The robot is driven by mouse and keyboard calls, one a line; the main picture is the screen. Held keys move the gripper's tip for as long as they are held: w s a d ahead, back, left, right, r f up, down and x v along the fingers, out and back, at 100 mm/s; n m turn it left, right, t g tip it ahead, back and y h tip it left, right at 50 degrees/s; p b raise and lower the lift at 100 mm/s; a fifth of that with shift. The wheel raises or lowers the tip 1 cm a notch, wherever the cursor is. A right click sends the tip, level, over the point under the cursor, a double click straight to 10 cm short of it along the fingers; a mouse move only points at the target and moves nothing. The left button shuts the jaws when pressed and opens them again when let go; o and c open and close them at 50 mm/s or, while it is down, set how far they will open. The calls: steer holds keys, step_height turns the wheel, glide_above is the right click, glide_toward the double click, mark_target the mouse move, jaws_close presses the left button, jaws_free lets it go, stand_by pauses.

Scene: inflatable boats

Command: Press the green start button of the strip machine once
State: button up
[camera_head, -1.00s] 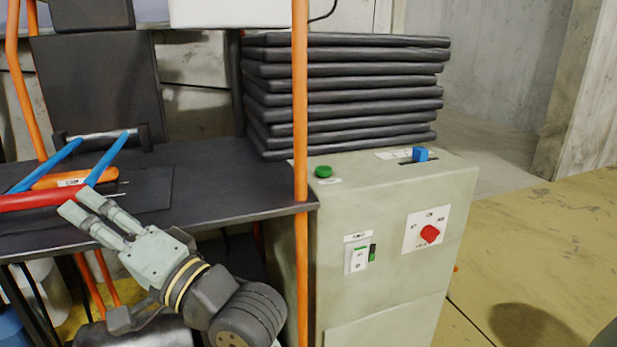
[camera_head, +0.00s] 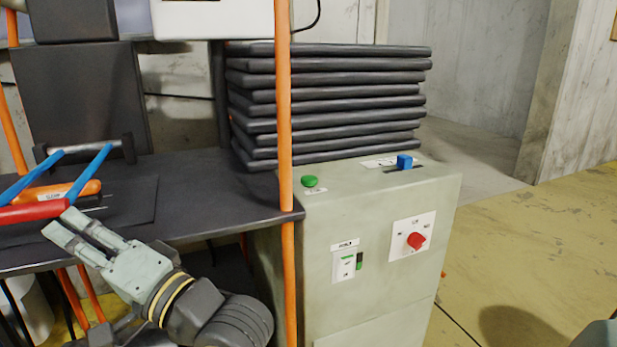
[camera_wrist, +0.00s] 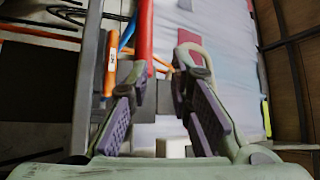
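The strip machine (camera_head: 375,235) is a pale grey-green cabinet right of the dark bench. Its green start button (camera_head: 310,181) sits on the top face at the left, close to an orange post. My gripper (camera_head: 60,227) is at the lower left of the head view, at the bench's front edge, well left of the button. In the wrist view my gripper (camera_wrist: 168,95) shows two fingers spread apart with nothing between them. The button does not show in the wrist view.
An orange post (camera_head: 285,190) stands between my arm and the machine. Black slabs (camera_head: 325,110) are stacked behind the button. A blue slider (camera_head: 404,162) and red knob (camera_head: 416,240) are on the machine. Blue- and red-handled tools (camera_head: 35,212) lie on the bench (camera_head: 190,190).

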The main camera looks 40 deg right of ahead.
jaws_close()
stand_by(1.2)
